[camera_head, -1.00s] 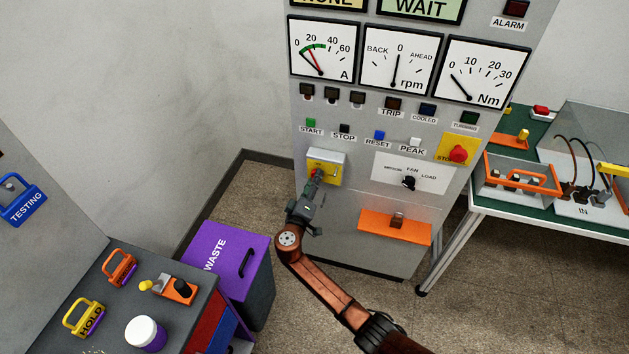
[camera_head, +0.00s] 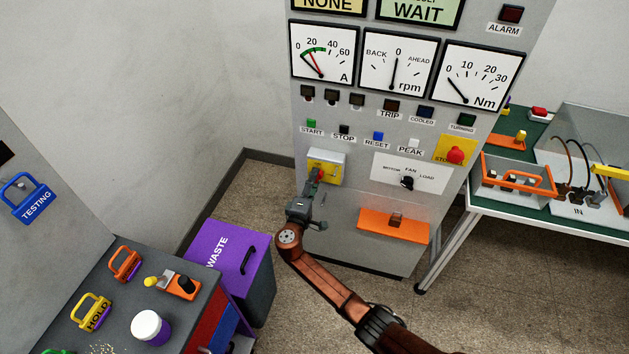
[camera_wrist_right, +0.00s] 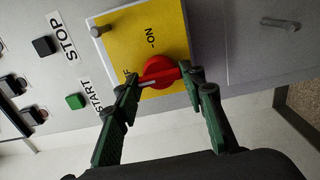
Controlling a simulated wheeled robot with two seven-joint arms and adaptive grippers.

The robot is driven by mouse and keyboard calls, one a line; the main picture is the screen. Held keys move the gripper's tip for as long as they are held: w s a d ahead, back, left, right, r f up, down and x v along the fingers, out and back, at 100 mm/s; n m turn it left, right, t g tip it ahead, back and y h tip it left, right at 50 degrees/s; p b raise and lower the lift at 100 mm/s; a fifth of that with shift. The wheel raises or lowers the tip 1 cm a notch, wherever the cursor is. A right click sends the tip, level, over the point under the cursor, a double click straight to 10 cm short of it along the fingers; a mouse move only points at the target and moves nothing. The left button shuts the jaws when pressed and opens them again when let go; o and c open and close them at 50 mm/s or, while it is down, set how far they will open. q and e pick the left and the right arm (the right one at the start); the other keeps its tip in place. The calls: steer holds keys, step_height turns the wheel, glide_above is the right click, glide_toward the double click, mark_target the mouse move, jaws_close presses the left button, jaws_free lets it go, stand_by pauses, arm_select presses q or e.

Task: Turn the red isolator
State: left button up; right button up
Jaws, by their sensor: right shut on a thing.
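The red isolator (camera_wrist_right: 157,72) is a red rotary knob on a yellow plate (camera_wrist_right: 125,37) marked "ON", with the other label partly hidden. In the head view the isolator (camera_head: 318,174) sits on its yellow plate (camera_head: 333,162) at the left of the grey cabinet front. My right gripper (camera_wrist_right: 163,84) is shut on the red knob, one green finger at each side of it. In the head view my right gripper (camera_head: 313,184) reaches up to the knob from below. My left gripper is out of view.
Start (camera_head: 311,123) and stop (camera_head: 344,130) buttons sit just above the plate. The fan selector (camera_head: 407,182) and an orange shelf (camera_head: 394,225) are to its right. A purple waste bin (camera_head: 228,255) stands at lower left. The floor before the cabinet looks clear.

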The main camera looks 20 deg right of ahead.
steer(key=shift+f, duration=0.1)
steer(key=o, duration=0.9)
steer(key=shift+o, duration=0.2)
steer(key=shift+s+a, duration=0.1)
steer(key=v, duration=1.1)
steer(key=shift+s+a, duration=0.25)
steer(key=shift+s, duration=0.05)
